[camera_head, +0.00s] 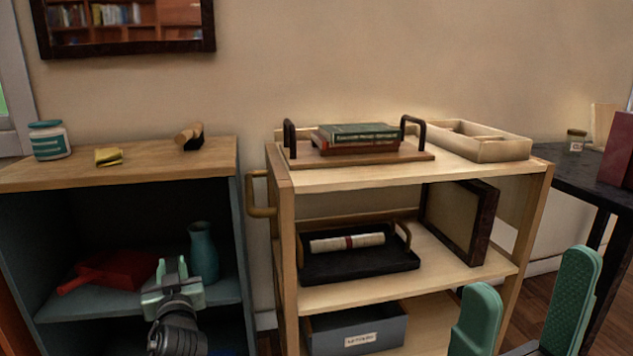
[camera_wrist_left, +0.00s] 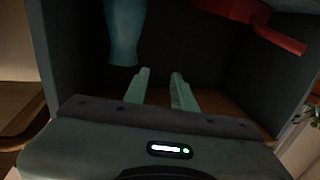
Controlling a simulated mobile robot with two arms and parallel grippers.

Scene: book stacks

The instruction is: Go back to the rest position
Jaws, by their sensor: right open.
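My left gripper (camera_head: 172,278) is in front of the left cabinet's opening, with its arm coming up from below. In the left wrist view its two fingers (camera_wrist_left: 160,90) stand apart with nothing between them, facing the dark inside of the cabinet. My right gripper (camera_head: 525,305) is at the lower right of the head view, its two green fingers wide apart and empty, in front of the wooden cart's right side. Neither gripper touches any object that I can make out.
The left cabinet (camera_head: 190,165) holds a teal vase (camera_head: 203,252) and a red object (camera_head: 115,270). The wooden cart (camera_head: 350,180) carries a tray with books (camera_head: 355,135), a pale box (camera_head: 475,142), and a black tray (camera_head: 360,265) with a scroll. A dark table (camera_head: 575,170) stands at right.

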